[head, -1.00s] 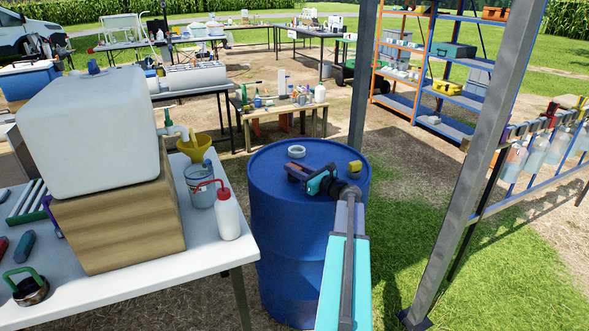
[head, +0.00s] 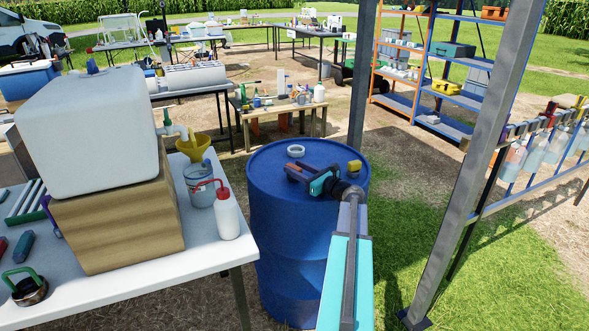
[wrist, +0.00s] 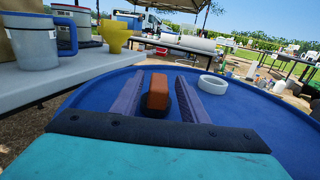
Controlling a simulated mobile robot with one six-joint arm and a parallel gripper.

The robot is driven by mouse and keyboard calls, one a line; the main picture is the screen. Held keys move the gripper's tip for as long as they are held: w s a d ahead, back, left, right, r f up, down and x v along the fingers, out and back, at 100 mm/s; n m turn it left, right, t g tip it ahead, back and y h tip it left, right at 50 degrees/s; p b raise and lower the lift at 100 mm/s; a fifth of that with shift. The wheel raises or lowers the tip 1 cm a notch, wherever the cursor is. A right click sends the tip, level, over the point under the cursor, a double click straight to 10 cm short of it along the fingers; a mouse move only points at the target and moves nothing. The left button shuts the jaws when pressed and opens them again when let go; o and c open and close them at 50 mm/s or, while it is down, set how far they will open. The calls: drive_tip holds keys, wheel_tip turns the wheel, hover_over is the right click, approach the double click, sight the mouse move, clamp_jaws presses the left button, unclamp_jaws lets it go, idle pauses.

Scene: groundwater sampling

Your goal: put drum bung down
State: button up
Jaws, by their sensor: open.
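The drum bung (wrist: 157,95) shows in the wrist view as an orange-brown block on a round black base. It stands upright on the top of the blue drum (wrist: 250,125). My gripper (wrist: 162,80) is open, with one finger on each side of the bung and a gap showing beside it.
A white ring (head: 296,151) lies on the drum behind my gripper, and a small yellow object (head: 354,168) lies near its right edge. A white table (head: 190,255) with a squeeze bottle (head: 227,215) is close on the left. A metal post (head: 460,165) stands at the right.

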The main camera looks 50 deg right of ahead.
drive_tip(key=s, duration=1)
drive_tip(key=shift+s, duration=0.35)
idle(0.3)
